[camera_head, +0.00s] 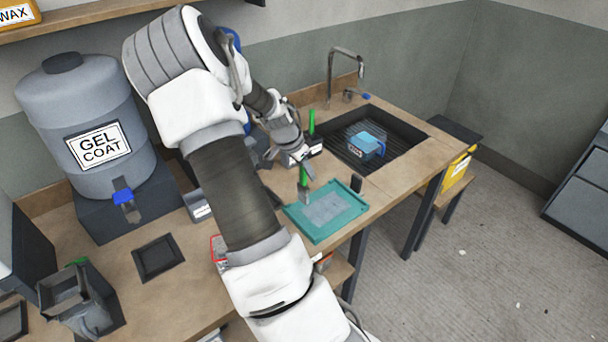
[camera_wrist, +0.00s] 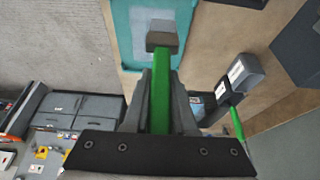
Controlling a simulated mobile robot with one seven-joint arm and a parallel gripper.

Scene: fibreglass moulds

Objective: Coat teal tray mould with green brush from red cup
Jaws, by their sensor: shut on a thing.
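The teal tray mould (camera_head: 352,213) lies on the bench right of my arm, with a pale grey patch on its floor. It also shows at the top of the wrist view (camera_wrist: 122,30). My gripper (camera_head: 303,160) is shut on the handle of the green brush (camera_head: 303,176). In the wrist view, the green handle (camera_wrist: 160,95) runs between the fingers to a grey-brown head over the tray. I cannot tell whether the bristles touch it. A red-edged thing (camera_head: 217,246), perhaps the red cup, is mostly hidden behind my arm.
A second green handle (camera_head: 311,121) stands behind my gripper. A sink (camera_head: 400,131) with a blue container (camera_head: 367,146) is at the right. A small dark block (camera_head: 356,184) stands by the tray's back edge. A gel coat drum (camera_head: 82,110) is at the left.

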